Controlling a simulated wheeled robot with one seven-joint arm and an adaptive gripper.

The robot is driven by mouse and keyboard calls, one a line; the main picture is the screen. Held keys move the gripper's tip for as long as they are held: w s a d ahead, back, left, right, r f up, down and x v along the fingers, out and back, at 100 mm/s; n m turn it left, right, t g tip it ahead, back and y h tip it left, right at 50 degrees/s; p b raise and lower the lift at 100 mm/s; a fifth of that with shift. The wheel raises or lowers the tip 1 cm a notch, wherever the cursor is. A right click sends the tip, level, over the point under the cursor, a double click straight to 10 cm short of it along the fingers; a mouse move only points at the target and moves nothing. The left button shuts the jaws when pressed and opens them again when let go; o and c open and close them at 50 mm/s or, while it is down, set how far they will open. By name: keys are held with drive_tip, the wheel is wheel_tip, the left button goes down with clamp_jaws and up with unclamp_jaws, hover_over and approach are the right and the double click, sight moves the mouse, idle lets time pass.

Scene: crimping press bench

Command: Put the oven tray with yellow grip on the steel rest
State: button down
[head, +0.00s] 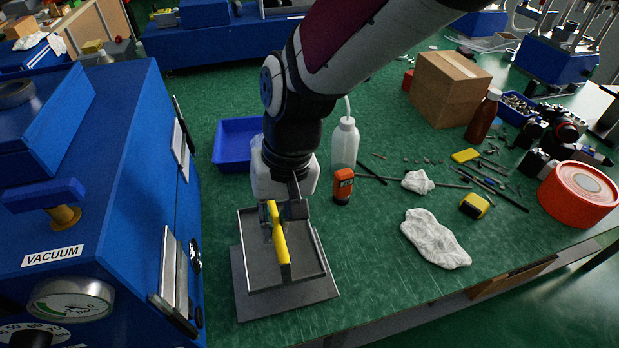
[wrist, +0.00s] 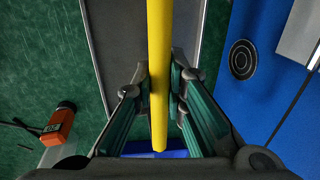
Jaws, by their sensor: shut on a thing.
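The oven tray (head: 301,276) is a dark, shallow rectangular tray with a pale rim and a yellow grip (head: 280,245) standing up along its middle. It is at or just above the flat grey steel rest (head: 244,303), whose front and left edges show past it. I cannot tell whether tray and rest touch. My gripper (head: 272,211) is shut on the yellow grip from above. In the wrist view the yellow grip (wrist: 159,60) runs between my two fingers, with the tray (wrist: 113,40) beneath. The tray hides most of the rest.
A blue vacuum machine (head: 110,190) stands close on the left. Behind the tray are a blue bin (head: 232,142), a white bottle (head: 344,148) and an orange-black device (head: 343,186). A white cloth (head: 435,239) lies to the right; green bench between is clear.

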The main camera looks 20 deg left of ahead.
wheel_tip(320, 180, down, 10)
drive_tip(key=shift+s+a+r+b, duration=0.1)
drive_tip(key=shift+s+b, duration=0.05)
drive_tip(key=shift+b, duration=0.5)
drive_tip(key=shift+f, duration=0.2)
drive_tip(key=c, duration=1.6)
unclamp_jaws()
drive_tip(key=r, duration=0.4)
drive_tip(key=d+r+p, duration=0.1)
drive_tip(key=r, duration=0.3)
drive_tip(key=w+d+r, duration=0.1)
drive_tip(key=r, duration=0.3)
drive_tip(key=shift+w, duration=0.1)
drive_tip(key=w+d+r+m+t, duration=0.1)
drive_tip(key=d+r, duration=0.2)
drive_tip(key=d, duration=0.2)
drive_tip(key=w+d+r, duration=0.1)
drive_tip(key=d+r, duration=0.2)
drive_tip(key=d, duration=0.2)
drive_tip(key=s+d+r+m+t+h, duration=0.1)
drive_tip(key=s+d, duration=0.4)
drive_tip(key=d, duration=0.6)
drive_tip(key=s+d+r+m+t, duration=0.2)
drive_tip(key=s+d, duration=0.4)
drive_tip(key=d, duration=0.5)
drive_tip(key=shift+s+r+m+h, duration=0.2)
drive_tip(key=shift+r+m+h, duration=0.2)
drive_tip(key=shift+r+m, duration=0.6)
